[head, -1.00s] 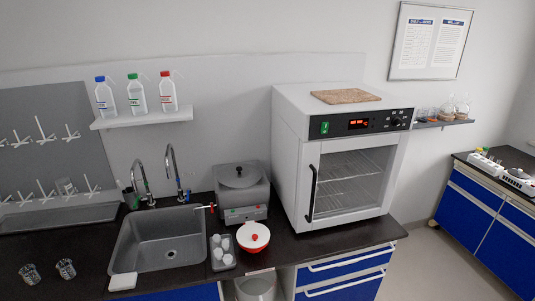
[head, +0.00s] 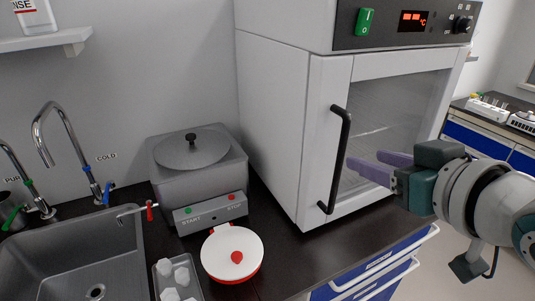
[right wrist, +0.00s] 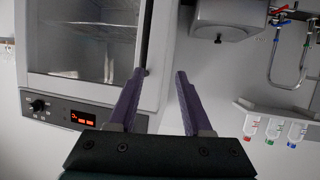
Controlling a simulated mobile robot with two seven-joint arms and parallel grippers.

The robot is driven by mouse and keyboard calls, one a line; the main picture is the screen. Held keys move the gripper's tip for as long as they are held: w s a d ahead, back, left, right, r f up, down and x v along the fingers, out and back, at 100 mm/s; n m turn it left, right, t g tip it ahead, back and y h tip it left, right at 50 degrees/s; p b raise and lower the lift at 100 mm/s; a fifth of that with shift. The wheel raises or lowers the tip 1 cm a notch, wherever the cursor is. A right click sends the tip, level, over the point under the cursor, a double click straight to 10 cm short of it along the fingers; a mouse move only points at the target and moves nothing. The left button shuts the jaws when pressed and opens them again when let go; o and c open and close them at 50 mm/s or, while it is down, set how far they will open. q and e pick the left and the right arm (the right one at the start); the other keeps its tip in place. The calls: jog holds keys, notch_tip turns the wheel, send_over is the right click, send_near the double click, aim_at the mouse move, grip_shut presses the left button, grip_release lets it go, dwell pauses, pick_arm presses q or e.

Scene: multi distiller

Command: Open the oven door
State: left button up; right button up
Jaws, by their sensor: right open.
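The white oven (head: 285,120) stands on the dark counter with its glass-fronted door (head: 330,75) shut. The door's black vertical handle (head: 343,150) is on the left side of the door. My right gripper (head: 366,159) is open and empty, its purple fingers pointing left toward the handle, just right of it in the head view. In the right wrist view, which is upside down, the handle (right wrist: 148,35) shows beyond the fingertips (right wrist: 160,73), nearer the left finger. I see no contact with it. My left gripper is out of view.
A grey lidded bath (head: 198,165) with start and stop buttons stands left of the oven. The sink (head: 70,255) is far left. The counter before the oven is clear.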

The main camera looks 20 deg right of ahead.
aim_at(344, 149)
jog(key=w+d+f+t+b, duration=0.3)
jog(key=f+t+b, duration=0.1)
jog(key=f+b, duration=0.4)
jog(key=shift+m+h, duration=0.3)
jog(key=w, duration=0.3)
jog(key=w+d+r, duration=0.1)
jog(key=w, duration=0.3)
jog(key=w+b, duration=0.1)
jog(key=w, duration=0.2)
jog(key=shift+w+d+r, duration=0.2)
jog(key=shift+d+r, duration=0.15)
jog(key=shift+d, duration=0.05)
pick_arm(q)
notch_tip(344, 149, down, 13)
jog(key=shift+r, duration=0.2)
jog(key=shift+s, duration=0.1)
pick_arm(e)
grip_shut()
